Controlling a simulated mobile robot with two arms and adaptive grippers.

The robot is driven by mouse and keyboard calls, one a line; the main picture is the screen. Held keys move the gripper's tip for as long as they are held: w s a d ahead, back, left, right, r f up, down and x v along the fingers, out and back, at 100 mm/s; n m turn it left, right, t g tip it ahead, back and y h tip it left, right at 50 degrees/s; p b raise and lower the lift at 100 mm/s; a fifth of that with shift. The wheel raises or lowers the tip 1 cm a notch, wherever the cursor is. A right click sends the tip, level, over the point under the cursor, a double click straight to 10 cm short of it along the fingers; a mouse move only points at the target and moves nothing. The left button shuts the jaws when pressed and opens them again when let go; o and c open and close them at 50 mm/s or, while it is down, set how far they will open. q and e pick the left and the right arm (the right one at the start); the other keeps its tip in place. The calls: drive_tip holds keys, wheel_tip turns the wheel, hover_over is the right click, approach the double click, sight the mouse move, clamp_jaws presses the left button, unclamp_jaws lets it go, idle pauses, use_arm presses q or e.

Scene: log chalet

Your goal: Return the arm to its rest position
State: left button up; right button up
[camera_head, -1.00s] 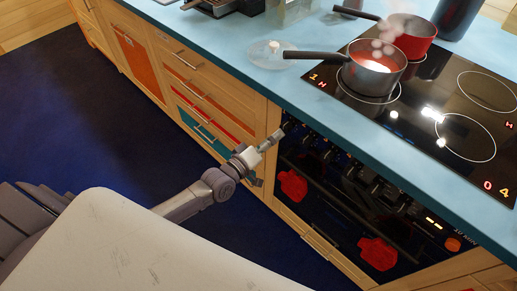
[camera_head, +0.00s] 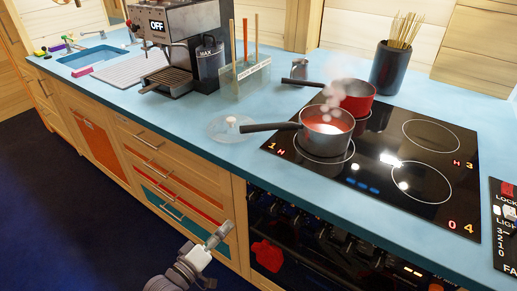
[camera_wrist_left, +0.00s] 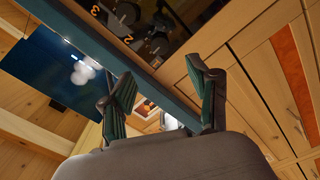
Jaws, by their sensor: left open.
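My left gripper (camera_head: 221,236) shows low in the head view, in front of the wooden drawers just left of the oven. It is below the blue counter's front edge and apart from the pots. In the left wrist view, its two green-padded fingers (camera_wrist_left: 163,92) are spread apart with nothing held between them. My right gripper is in neither view.
A steaming steel pot (camera_head: 326,134) and a red pot (camera_head: 359,104) stand on the black hob (camera_head: 395,180). The steel pot's handle points left, near a glass lid (camera_head: 226,128). The oven (camera_head: 300,225) is below. Dark floor (camera_head: 60,215) lies open at left.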

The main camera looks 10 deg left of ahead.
use_arm(q)
drive_tip(key=s+a+f+m+g+y, duration=0.15)
drive_tip(key=s+f, duration=0.25)
drive_tip(key=f, duration=0.5)
drive_tip(key=s+a+f+m+g+y, duration=0.1)
drive_tip(key=s+a+f+m+g, duration=0.15)
drive_tip(key=f, duration=0.65)
drive_tip(key=s+a+f+m+g+y, duration=0.1)
drive_tip(key=s+f+g+y, duration=0.2)
drive_tip(key=f, duration=0.6)
drive_tip(key=s+d+f+m+g, duration=0.1)
drive_tip(key=s+f, duration=0.4)
drive_tip(key=s, duration=0.5)
drive_tip(key=s+d+f+m+g, duration=0.1)
drive_tip(key=s+f+m+g, duration=0.2)
drive_tip(key=s, duration=0.7)
drive_tip(key=s+f+m+g+p, duration=0.1)
drive_tip(key=s+f+g, duration=0.4)
drive_tip(key=s+f, duration=0.3)
drive_tip(key=shift+s+d+f+m+y, duration=0.2)
drive_tip(key=shift+s+d+m+y, duration=0.2)
drive_tip(key=shift+s, duration=0.55)
